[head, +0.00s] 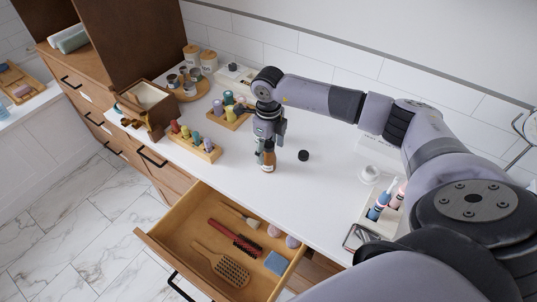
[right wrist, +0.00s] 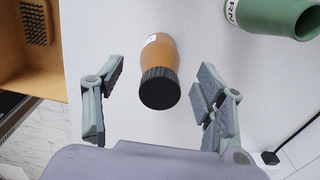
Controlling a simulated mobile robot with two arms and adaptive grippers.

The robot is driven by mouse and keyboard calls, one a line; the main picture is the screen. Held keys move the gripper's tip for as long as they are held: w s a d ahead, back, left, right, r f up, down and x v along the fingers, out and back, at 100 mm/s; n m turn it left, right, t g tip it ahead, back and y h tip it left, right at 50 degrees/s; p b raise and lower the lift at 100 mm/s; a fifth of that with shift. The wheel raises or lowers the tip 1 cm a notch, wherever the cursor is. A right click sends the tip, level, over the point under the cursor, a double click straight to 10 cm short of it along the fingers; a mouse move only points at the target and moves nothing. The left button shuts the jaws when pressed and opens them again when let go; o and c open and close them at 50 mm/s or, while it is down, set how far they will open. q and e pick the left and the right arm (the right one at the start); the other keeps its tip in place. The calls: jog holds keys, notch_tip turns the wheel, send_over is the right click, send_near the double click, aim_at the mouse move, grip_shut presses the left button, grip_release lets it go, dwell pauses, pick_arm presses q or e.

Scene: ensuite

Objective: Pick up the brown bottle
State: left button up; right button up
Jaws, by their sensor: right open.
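The brown bottle (head: 268,161) stands upright on the white counter (head: 325,190), behind the open drawer. In the right wrist view the brown bottle (right wrist: 158,60) shows its black ribbed cap (right wrist: 159,89) toward the camera and part of a white label. My right gripper (head: 268,136) is above the bottle in the head view, hiding its upper part. In the right wrist view the right gripper (right wrist: 160,72) is open, with a finger on each side of the bottle and visible gaps between. My left gripper is in neither view.
A green hollow object (right wrist: 275,14) lies close to the bottle. A wooden rack (head: 207,152) of small bottles is to the left. The open drawer (head: 170,238) holds brushes. Bare counter lies in front.

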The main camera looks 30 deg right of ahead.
jog(key=shift+f, duration=1.05)
jog(key=c, duration=1.5)
